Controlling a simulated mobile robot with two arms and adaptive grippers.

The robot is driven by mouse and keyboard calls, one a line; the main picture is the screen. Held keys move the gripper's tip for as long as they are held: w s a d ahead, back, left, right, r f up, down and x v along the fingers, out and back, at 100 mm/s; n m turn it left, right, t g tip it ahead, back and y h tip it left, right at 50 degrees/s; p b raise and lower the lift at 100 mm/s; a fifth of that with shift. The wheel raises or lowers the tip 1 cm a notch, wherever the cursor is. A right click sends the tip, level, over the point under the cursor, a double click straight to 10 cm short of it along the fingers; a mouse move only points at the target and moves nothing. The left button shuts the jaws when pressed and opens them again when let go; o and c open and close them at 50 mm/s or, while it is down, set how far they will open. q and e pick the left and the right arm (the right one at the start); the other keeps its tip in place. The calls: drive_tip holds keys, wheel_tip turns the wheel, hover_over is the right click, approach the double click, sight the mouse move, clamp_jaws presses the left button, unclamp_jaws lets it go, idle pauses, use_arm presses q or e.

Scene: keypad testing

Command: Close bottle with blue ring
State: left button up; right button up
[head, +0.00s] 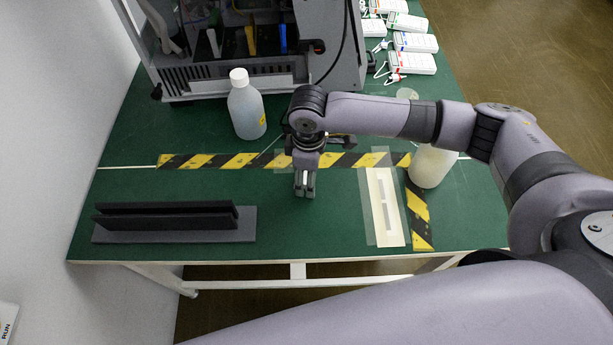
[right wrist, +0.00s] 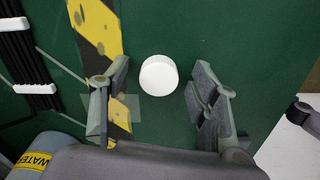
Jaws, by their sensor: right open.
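A white ribbed cap (right wrist: 159,74) sits on the green table between the spread fingers of my right gripper (right wrist: 160,100). In the head view my right gripper (head: 305,190) points down at the table just in front of the striped tape and hides the cap. The fingers are open and apart from the cap. A pale bottle (head: 430,167) stands on the right, its top hidden behind my right arm. Another bottle (head: 247,106) with a white cap and yellow label stands at the back left; its WATER label (right wrist: 33,160) shows in the right wrist view. I cannot make out a blue ring. My left gripper is not in view.
A grey machine (head: 175,82) stands at the back. A black slotted rack (head: 165,218) lies at the front left. A pale strip (head: 386,205) lies at the front right, beside yellow-black tape (head: 420,222). Several white handheld devices (head: 412,62) lie at the back right. The front middle is clear.

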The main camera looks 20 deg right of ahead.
drive_tip(key=c, duration=0.8)
drive_tip(key=shift+c, duration=0.2)
wheel_tip(320, 180, up, 20)
drive_tip(key=shift+p, duration=0.3)
